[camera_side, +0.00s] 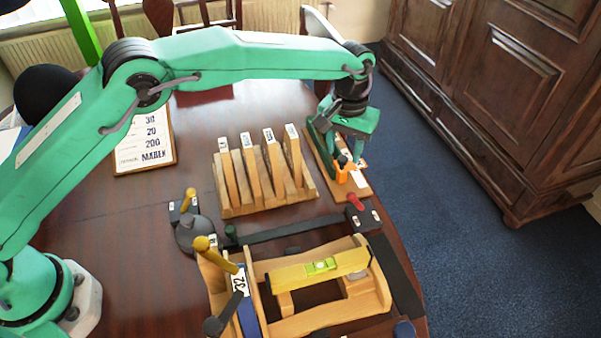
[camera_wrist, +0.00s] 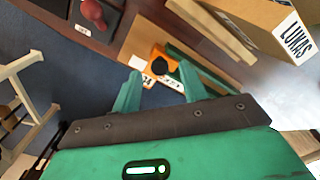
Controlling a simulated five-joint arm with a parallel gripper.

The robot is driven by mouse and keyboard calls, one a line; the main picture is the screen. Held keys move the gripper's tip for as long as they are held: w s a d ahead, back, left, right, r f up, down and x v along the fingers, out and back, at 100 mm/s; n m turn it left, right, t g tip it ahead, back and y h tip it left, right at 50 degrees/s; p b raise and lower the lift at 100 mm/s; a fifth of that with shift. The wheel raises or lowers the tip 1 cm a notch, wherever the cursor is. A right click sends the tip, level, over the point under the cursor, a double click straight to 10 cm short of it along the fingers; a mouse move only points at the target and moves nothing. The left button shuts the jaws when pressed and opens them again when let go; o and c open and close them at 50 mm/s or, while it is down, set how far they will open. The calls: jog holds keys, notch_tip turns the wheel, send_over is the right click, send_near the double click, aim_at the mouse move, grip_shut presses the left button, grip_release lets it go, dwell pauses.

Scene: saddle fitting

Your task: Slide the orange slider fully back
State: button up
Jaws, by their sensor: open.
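The orange slider (camera_side: 341,174) with a dark knob sits on a narrow wooden board (camera_side: 361,192) at the table's right edge. In the wrist view the slider (camera_wrist: 157,59) and its round black knob lie between and just beyond the two green fingertips. A green rail runs along the board beside it. My gripper (camera_side: 345,154) points down over the slider, with its fingers apart and nothing clearly held; they also show in the wrist view (camera_wrist: 159,75). Whether a finger touches the slider cannot be told. The fingers partly hide the far part of the board.
A wooden rack (camera_side: 236,211) with several upright labelled boards stands close to the left. A red-knobbed lever (camera_side: 354,202) lies in front. A wooden frame with a yellow level (camera_side: 320,265) fills the front. Beyond the right table edge is blue floor.

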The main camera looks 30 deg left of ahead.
aim_at(352, 167)
jog(key=shift+f, duration=0.85)
grip_shut()
jog(key=shift+s+d, duration=1.65)
jog(key=shift+d, duration=0.05)
grip_release()
jog(key=shift+a, duration=0.1)
jog(key=shift+w+r, duration=0.1)
